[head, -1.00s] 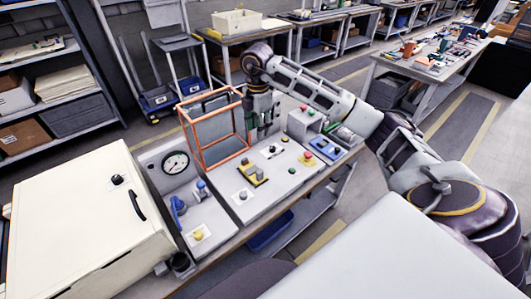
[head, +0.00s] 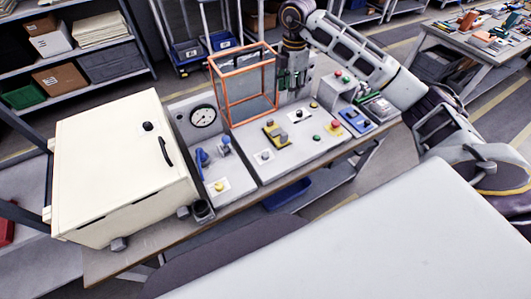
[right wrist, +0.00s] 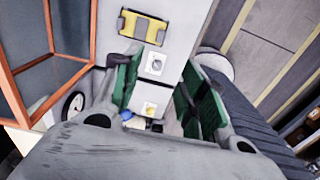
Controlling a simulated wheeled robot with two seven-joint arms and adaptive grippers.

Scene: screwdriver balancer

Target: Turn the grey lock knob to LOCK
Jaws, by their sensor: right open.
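A small grey knob (head: 265,155) sits on a white label plate at the front left of the grey sloping panel (head: 285,165). It also shows in the right wrist view (right wrist: 155,65), between my fingers in the picture. Its lettering and setting are too small to read. My right gripper (head: 291,82) is open and empty, beside the orange-framed cage at the panel's back, apart from the knob. Its green-padded fingers (right wrist: 163,80) show in the right wrist view. My left gripper is not in view.
The orange-framed cage (head: 225,102) stands behind the panel. A yellow clamp (head: 274,134), a dark knob (head: 298,114) and a red button (head: 335,125) are on the panel. A gauge (head: 203,116), blue valves and yellow knob (head: 219,186) are left, beside a cream cabinet (head: 120,175).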

